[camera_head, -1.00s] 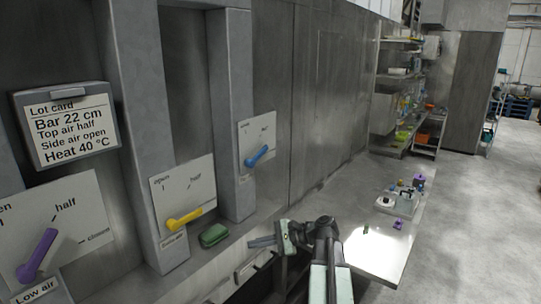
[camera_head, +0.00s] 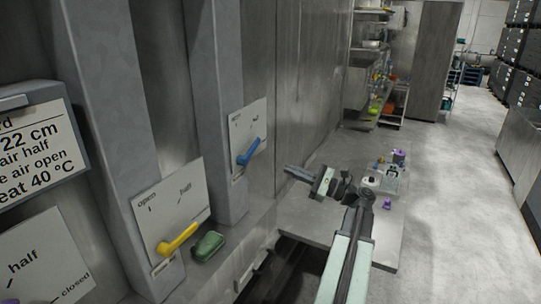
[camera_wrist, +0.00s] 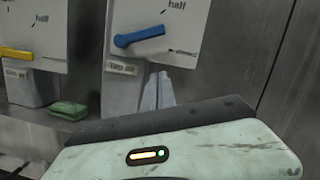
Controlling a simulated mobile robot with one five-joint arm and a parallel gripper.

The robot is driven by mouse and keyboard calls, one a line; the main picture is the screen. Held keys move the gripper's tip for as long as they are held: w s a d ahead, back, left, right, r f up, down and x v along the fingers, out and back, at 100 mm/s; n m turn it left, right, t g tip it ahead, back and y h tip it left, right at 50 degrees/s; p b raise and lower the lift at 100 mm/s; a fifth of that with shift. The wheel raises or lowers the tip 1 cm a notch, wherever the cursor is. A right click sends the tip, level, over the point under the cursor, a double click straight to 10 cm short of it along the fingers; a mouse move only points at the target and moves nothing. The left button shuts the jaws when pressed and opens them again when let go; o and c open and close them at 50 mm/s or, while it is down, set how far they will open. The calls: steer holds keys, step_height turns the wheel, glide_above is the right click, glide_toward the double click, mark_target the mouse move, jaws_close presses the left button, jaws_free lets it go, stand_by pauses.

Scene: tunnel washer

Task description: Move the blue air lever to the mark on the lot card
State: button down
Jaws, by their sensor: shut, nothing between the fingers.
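The blue air lever (camera_head: 248,152) sits on a white marked plate on the far grey column. It slants, its rounded end at lower left. The wrist view shows the blue lever (camera_wrist: 139,36) nearly level, below the word "half", with another mark to its right. The small label under it is too blurred to read fully. The lot card (camera_head: 38,148) is cut off at the left edge; "air half", "air open" and "40 °C" can be read. My gripper (camera_head: 290,170) is shut and empty, right of the lever plate and apart from it.
A yellow lever (camera_head: 178,238) on a nearer plate is marked "open" and "half". A green sponge-like item (camera_head: 208,246) lies on the ledge beside it. A steel table (camera_head: 310,225) carries small purple and blue items. Open floor lies to the right.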

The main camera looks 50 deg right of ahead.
steer(key=w+a+r+p, duration=0.4)
steer(key=w+r+p, duration=0.1)
steer(key=w, duration=0.3)
steer(key=shift+w+a+r+p, duration=0.2)
steer(key=shift+a+r+p, duration=0.1)
steer(key=shift+r+p, duration=0.1)
